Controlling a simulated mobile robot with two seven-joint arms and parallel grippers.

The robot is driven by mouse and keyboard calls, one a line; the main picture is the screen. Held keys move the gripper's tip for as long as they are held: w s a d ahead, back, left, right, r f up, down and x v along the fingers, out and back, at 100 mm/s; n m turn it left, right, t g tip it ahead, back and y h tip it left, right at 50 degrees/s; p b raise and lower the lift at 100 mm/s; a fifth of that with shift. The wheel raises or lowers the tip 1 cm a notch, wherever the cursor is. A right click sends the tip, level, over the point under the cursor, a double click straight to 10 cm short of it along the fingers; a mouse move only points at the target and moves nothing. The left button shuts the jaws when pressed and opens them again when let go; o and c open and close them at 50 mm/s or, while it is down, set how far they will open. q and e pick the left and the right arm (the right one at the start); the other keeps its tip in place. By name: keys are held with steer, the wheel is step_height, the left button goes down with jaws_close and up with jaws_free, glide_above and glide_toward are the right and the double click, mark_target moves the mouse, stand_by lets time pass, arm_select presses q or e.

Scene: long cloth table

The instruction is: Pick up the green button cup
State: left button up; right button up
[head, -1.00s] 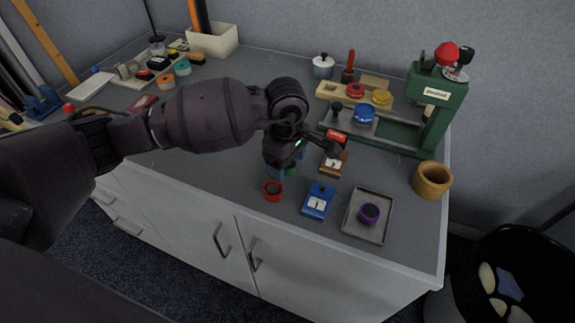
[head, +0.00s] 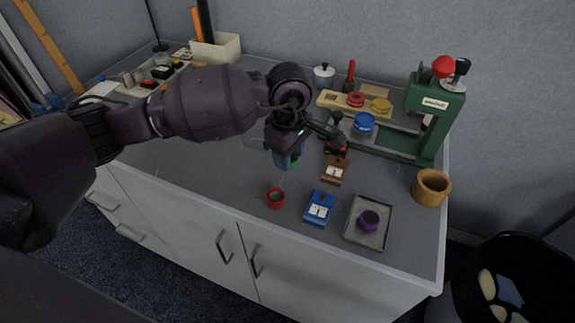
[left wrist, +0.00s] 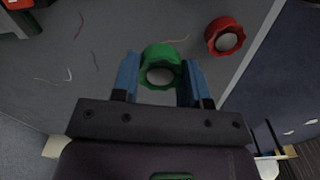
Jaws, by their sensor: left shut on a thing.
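The green button cup (left wrist: 161,60) is a small round green cup with a pale inside. In the left wrist view it sits between the blue fingers of my left gripper (left wrist: 160,82), which is shut on it. In the head view my left gripper (head: 287,160) hangs over the grey tabletop, with only a bit of the green cup (head: 294,163) showing behind the fingers. A red cup (head: 275,198) stands apart on the table, nearer the front edge; it also shows in the left wrist view (left wrist: 225,36). My right gripper is not in view.
A green press (head: 434,110) and a wooden pot (head: 430,188) are further right. The table left of the red cup is clear.

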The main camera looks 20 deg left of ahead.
arm_select(q)
step_height(320, 180, up, 15)
steer(key=p, duration=0.2)
